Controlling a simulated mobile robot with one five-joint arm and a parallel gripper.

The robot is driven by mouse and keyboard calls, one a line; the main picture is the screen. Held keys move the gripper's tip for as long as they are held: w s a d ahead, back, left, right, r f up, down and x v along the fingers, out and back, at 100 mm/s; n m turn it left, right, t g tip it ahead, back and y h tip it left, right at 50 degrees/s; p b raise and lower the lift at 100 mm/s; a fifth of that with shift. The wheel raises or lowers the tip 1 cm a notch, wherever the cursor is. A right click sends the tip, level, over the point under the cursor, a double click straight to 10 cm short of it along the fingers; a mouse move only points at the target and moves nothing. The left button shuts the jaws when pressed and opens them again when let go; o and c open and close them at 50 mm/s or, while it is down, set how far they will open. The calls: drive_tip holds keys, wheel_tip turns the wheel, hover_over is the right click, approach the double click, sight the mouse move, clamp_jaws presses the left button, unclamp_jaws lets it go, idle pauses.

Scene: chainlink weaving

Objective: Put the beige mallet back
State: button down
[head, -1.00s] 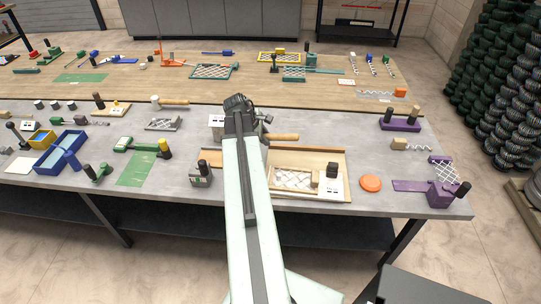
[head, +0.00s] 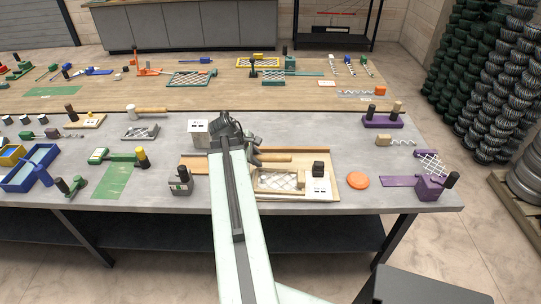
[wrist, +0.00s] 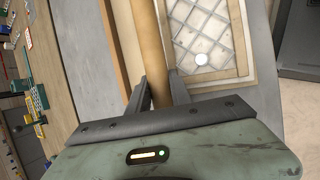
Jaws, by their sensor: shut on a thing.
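My gripper (wrist: 160,92) is shut on the tan wooden handle (wrist: 150,45) of the beige mallet. In the head view the handle (head: 278,157) sticks out to the right of my gripper (head: 250,152), over the back edge of a wooden tray (head: 268,198). The mallet's head is hidden in the head view and out of frame in the wrist view. I cannot tell whether the mallet touches the tray.
The tray holds a wire mesh panel (head: 275,181), with a dark block (head: 318,169) at its right. An orange disc (head: 358,180) lies to the right. A white-headed mallet (head: 145,111) lies back left. Purple tools (head: 428,187) stand far right.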

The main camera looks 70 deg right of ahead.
drive_tip(key=s+d, duration=0.1)
drive_tip(key=d, duration=0.1)
drive_tip(key=s+d, duration=0.1)
drive_tip(key=d, duration=0.2)
drive_tip(key=s+d+f, duration=0.1)
drive_tip(key=d, duration=0.2)
drive_tip(key=shift+d+b, duration=0.25)
drive_tip(key=shift+b, duration=0.1)
drive_tip(key=shift+s+d, duration=0.15)
drive_tip(key=shift+d, duration=0.5)
drive_tip(key=f+b, duration=0.3)
drive_tip(key=shift+s+d+f+b, duration=0.15)
drive_tip(key=shift+d+f+b, duration=0.1)
drive_tip(key=shift+f+b, duration=0.1)
drive_tip(key=shift+r, duration=0.25)
drive_tip(key=c, duration=1.2)
unclamp_jaws()
drive_tip(key=shift+o, duration=0.2)
drive_tip(key=shift+f, duration=0.1)
